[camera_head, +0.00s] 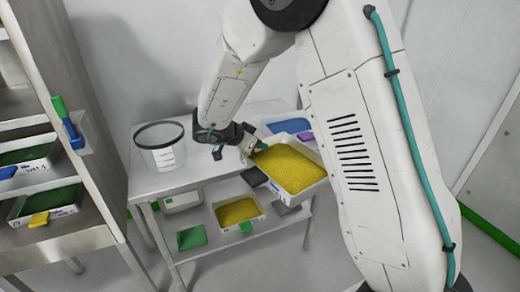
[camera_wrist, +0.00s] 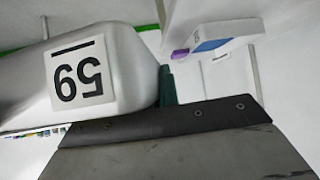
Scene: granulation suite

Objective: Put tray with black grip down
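There the tray wall (camera_wrist: 25,85) carries an upside-down label 59. A dark gripper finger fills the bottom of that view. I cannot tell whether the tray touches the table.
The white table (camera_head: 150,187) bears a clear bucket (camera_head: 161,158) at its left and a blue-filled tray (camera_head: 287,126) with a purple grip behind the held tray. A lower shelf holds another yellow-filled tray (camera_head: 215,207). A rack (camera_head: 95,185) with green-filled trays stands left.

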